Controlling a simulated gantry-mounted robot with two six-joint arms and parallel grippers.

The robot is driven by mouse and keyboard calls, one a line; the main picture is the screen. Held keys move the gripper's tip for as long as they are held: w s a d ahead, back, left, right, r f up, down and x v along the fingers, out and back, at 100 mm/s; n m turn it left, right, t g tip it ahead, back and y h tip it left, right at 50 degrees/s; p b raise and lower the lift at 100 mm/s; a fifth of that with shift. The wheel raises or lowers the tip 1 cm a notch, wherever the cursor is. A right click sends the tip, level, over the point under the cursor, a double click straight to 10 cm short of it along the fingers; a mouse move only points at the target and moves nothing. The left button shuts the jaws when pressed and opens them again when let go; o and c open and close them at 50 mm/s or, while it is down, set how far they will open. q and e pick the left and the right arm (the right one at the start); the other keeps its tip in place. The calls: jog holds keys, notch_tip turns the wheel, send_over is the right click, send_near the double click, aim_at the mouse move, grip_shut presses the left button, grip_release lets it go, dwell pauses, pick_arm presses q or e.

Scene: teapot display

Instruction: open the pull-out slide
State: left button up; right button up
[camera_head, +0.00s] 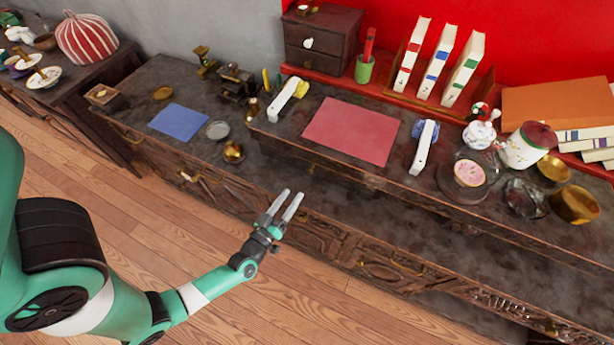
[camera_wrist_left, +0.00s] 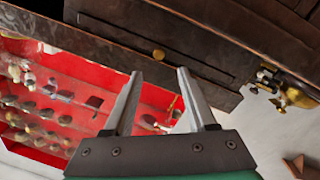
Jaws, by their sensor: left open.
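The pull-out slide appears as a thin dark wooden panel (camera_wrist_left: 205,75) with a small round brass knob (camera_wrist_left: 158,54), in the left wrist view. Its front looks flush with the dark wood around it. In the head view a small brass knob (camera_head: 311,169) shows on the desk (camera_head: 400,205) front, below the raised top. My left gripper (camera_head: 287,194) is open and empty, in front of and slightly below that knob. In the left wrist view the open fingers (camera_wrist_left: 160,74) point toward the knob, which lies just beyond and between the tips. My right gripper is not in view.
A blue mat (camera_head: 179,121) and a brass pot (camera_head: 233,151) are to the left. The wooden floor (camera_head: 180,225) in front is clear.

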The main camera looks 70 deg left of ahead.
aim_at(309, 173)
pick_arm(q)
jog(key=b+x, duration=0.2)
jog(key=x, duration=0.7)
jog(key=shift+d, duration=0.1)
jog(key=shift+w+a, duration=0.3)
jog(key=shift+w, duration=0.15)
grip_shut()
dwell(0.6)
